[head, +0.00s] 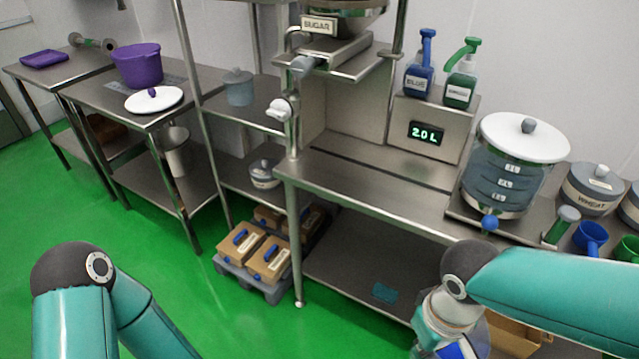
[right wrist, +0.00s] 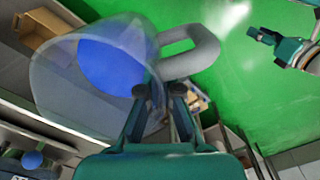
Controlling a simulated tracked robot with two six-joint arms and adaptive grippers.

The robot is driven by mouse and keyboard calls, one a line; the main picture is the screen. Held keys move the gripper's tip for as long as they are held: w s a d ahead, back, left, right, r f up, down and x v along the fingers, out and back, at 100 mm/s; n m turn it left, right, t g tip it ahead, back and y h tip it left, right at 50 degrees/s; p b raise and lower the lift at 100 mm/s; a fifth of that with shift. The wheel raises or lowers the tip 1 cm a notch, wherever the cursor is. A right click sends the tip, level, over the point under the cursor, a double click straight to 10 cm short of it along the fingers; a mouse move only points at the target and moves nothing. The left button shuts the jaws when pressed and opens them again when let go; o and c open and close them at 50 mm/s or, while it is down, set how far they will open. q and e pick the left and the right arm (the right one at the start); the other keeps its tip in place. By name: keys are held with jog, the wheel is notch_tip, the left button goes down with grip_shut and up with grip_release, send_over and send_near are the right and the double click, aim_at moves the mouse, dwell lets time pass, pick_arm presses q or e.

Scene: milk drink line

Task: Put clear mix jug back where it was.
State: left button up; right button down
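The clear mix jug (right wrist: 95,85) is a see-through jug with a pale loop handle (right wrist: 190,52) and a blue round patch in it. In the head view the right wrist hangs low at the bottom right, with part of the jug (head: 480,338) cut by the frame edge. My left arm is at the bottom left of the head view, its gripper out of frame. The left gripper (right wrist: 268,40) shows small in the right wrist view; its opening is unclear.
A steel counter (head: 370,180) carries a clear tank (head: 500,180) with a white lid and blue tap, and a scale box (head: 428,132) reading "20L". Blue and green cups (head: 590,235) and a wheat container (head: 593,187) stand at the right. The counter's middle is clear.

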jog(key=w+d+f+m, duration=0.1)
jog(key=w+f, duration=0.4)
jog(key=w, duration=0.3)
jog(key=w+d+f+m, duration=0.1)
jog(key=w+f+m, duration=0.1)
jog(key=w+f, duration=0.4)
jog(key=shift+w+d+f, duration=0.15)
jog(key=shift+w, duration=1.4)
